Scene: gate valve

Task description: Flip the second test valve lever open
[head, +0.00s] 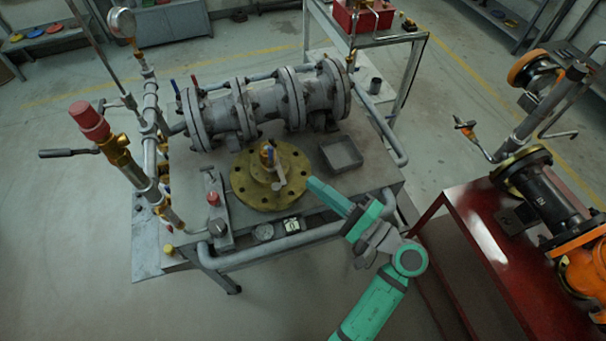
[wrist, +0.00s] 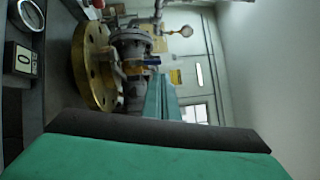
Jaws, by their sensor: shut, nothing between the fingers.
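A round brass flange (head: 246,190) with bolt holes lies on the grey bench. Farther back, a red lever (head: 194,82) and another blue lever (head: 174,86) stand up at the left of the big pipe body. I cannot tell which is the second test valve lever. My teal gripper (head: 313,185) is shut and empty, just right of the flange. In the wrist view the flange (wrist: 80,65) and blue lever (wrist: 152,61) lie beyond my gripper (wrist: 162,90).
A grey flanged pipe body (head: 265,105) fills the bench's back. An open square tray (head: 341,154) sits right of the flange. A bent pipe rail (head: 280,243) runs along the front edge. A red cart (head: 480,235) with valve parts stands at right.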

